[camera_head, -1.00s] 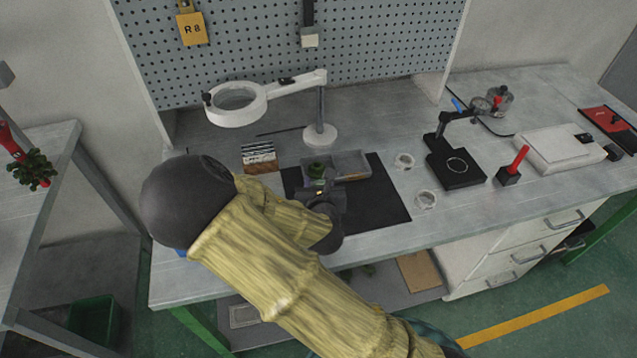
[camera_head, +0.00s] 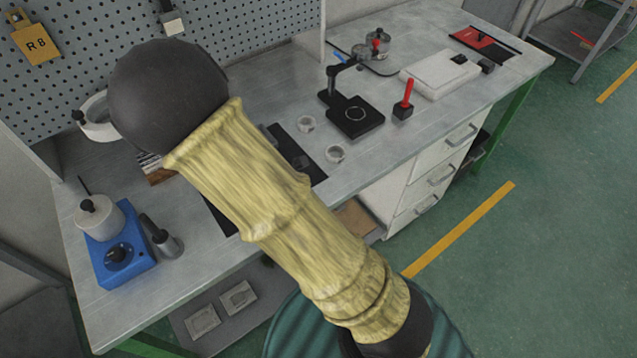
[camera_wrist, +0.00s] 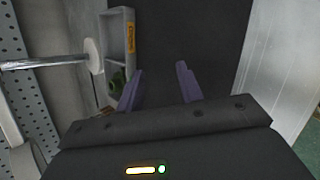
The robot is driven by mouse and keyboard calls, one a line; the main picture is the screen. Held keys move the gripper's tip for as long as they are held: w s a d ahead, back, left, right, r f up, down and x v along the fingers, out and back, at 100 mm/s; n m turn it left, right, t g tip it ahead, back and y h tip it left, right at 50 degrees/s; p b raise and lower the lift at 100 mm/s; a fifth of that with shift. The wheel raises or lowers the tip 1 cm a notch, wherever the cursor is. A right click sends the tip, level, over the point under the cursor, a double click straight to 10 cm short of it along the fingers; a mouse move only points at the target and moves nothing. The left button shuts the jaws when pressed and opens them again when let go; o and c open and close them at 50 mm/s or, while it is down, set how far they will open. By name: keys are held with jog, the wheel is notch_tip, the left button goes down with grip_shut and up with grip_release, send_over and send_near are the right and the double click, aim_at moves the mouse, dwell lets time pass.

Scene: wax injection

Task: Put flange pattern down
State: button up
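A dark green piece, which looks like the flange pattern (camera_wrist: 117,82), shows in the wrist view at the near end of a grey tray (camera_wrist: 131,36). It is partly hidden by my left finger, and its exact contact with the tray is unclear. My gripper (camera_wrist: 160,72) has its two fingers spread, with only the dark mat (camera_wrist: 205,30) seen between them. The green piece is outside the fingers, to the left. In the head view my arm hides the tray, the green piece and most of the gripper.
In the head view, a blue heater with a pot (camera_head: 122,250) stands at the left of the bench. Two clear rings (camera_head: 335,153), a black stand (camera_head: 352,115) and a red-handled tool (camera_head: 404,103) are at the right.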

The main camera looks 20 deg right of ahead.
jog(key=s+d+r+m+g, duration=0.1)
jog(key=m, duration=0.3)
jog(key=s+d+r+m+g, duration=0.1)
jog(key=s+d+m, duration=0.1)
jog(key=m, duration=0.1)
jog(key=s+d+r+m+g, duration=0.1)
jog(key=s+m, duration=0.1)
jog(key=m, duration=0.2)
jog(key=shift+s+d+r+m+g+y, duration=0.15)
jog(key=shift+d+m+g+y, duration=0.15)
jog(key=s+d+r+m+g, duration=0.2)
jog(key=s+d+r+m, duration=0.2)
jog(key=m, duration=0.7)
jog(key=s+r, duration=0.2)
jog(key=s, duration=0.2)
jog(key=shift+s+r+g, duration=0.15)
jog(key=shift+g, duration=0.15)
jog(key=shift+d, duration=0.15)
